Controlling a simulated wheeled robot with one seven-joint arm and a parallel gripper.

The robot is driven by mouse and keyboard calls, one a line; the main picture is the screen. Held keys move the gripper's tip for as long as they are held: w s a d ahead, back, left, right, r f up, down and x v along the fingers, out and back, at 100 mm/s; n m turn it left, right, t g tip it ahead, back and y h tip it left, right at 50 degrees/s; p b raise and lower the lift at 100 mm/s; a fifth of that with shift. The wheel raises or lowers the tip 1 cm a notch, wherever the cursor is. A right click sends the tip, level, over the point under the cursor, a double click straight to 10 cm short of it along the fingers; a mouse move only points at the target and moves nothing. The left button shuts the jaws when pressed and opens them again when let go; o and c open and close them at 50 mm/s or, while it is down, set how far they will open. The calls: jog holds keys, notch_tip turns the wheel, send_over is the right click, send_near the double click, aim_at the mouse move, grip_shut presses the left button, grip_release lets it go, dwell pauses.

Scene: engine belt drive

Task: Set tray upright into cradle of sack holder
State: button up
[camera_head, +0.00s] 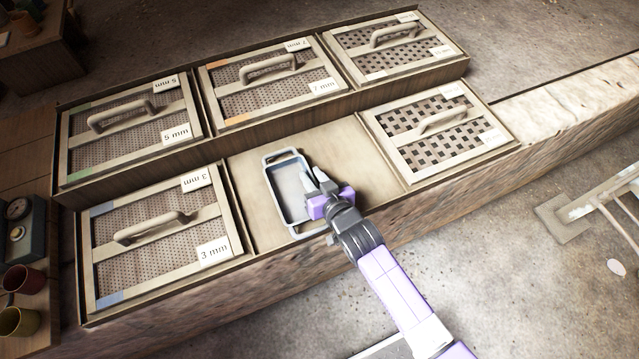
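A shallow grey-blue tray (290,191) with a pale inside and a handle loop at each short end lies flat in the empty bay of the wooden bench. My gripper (316,179) is at the tray's right long side, reaching in from the lower right. Its two pale fingers show as separate prongs at the rim, one seeming to overlap the tray's inside. Whether they clamp the rim is too small to tell. At the right edge is a pale frame with legs (595,195), cut off by the picture; I cannot tell if it is the sack holder. No cradle is clearly visible.
Framed sieves with raised handles fill the other bays, among them a 3 mm sieve (160,235) left of the tray and a coarse sieve (437,131) right of it. Raised wooden edges divide the bays. Mugs (19,322) stand at lower left. Open floor lies at right.

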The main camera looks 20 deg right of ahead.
jog(key=b+v, duration=0.1)
jog(key=v, duration=1.1)
jog(key=shift+s, duration=0.4)
jog(key=s+d+r, duration=0.1)
jog(key=s+r, duration=0.4)
jog(key=s, duration=0.3)
jog(key=s+d+r, duration=0.1)
jog(key=s+r, duration=0.4)
jog(key=s, duration=0.3)
jog(key=s+d+r+n+t, duration=0.1)
jog(key=s+r, duration=0.4)
jog(key=s, duration=0.3)
jog(key=shift+s+h, duration=0.35)
jog(key=shift+h, duration=0.05)
jog(key=shift+o, duration=0.5)
jog(key=shift+s+d+r, duration=0.15)
jog(key=shift+s+r, duration=0.05)
jog(key=shift+r, duration=0.35)
